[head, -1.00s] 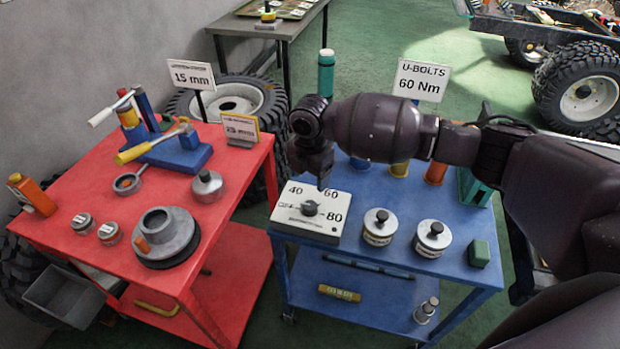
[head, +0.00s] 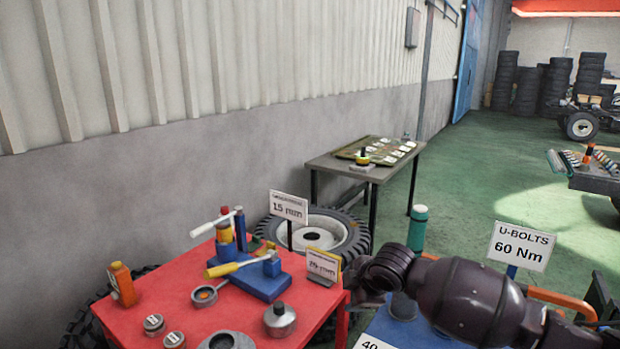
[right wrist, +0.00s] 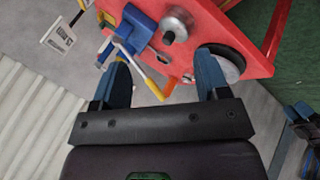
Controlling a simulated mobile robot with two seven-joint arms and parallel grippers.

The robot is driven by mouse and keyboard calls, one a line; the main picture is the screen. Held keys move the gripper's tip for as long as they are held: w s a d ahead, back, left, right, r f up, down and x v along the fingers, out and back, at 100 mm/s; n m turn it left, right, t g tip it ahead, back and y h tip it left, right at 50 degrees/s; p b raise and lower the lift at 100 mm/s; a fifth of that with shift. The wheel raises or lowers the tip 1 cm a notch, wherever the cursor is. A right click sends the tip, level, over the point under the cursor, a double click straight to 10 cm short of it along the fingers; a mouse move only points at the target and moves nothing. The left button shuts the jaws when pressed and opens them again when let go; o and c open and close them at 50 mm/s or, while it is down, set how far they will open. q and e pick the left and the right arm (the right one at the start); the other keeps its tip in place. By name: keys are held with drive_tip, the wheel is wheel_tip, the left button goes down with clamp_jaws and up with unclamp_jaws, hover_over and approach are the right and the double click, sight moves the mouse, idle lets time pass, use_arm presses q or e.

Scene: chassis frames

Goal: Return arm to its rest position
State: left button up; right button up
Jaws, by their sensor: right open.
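My right arm reaches in from the lower right in the head view. Its gripper (head: 362,290) hangs at the arm's left end, between the red cart and the blue cart, and is partly hidden by the wrist. In the right wrist view the two blue fingers (right wrist: 165,78) stand wide apart with nothing gripped. Beyond them lie a yellow handle (right wrist: 150,78) and a blue block (right wrist: 137,27) on the red cart.
The red cart (head: 180,300) holds the blue stand (head: 262,283), an orange bottle (head: 122,284) and metal parts. The blue cart (head: 390,328) lies under my right arm. A U-BOLTS 60 Nm sign (head: 521,247) and green bottle (head: 417,228) stand near the arm. Green floor (head: 470,180) is open behind.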

drive_tip(key=s+d+f+m+t+h, duration=0.1)
drive_tip(key=s+d+f+m, duration=0.5)
drive_tip(key=s, duration=0.5)
drive_tip(key=s+d+f+m+t+h, duration=0.1)
drive_tip(key=s+d+f+m+t, duration=0.1)
drive_tip(key=s+d+f+m, duration=0.4)
drive_tip(key=s+d+f+m+t+h, duration=0.2)
drive_tip(key=s+d+f+m, duration=0.3)
drive_tip(key=s, duration=1.1)
wheel_tip(320, 180, down, 4)
drive_tip(key=shift+s+d+r+m, duration=0.1)
drive_tip(key=shift+s+d+m, duration=0.05)
drive_tip(key=shift+d+m, duration=0.3)
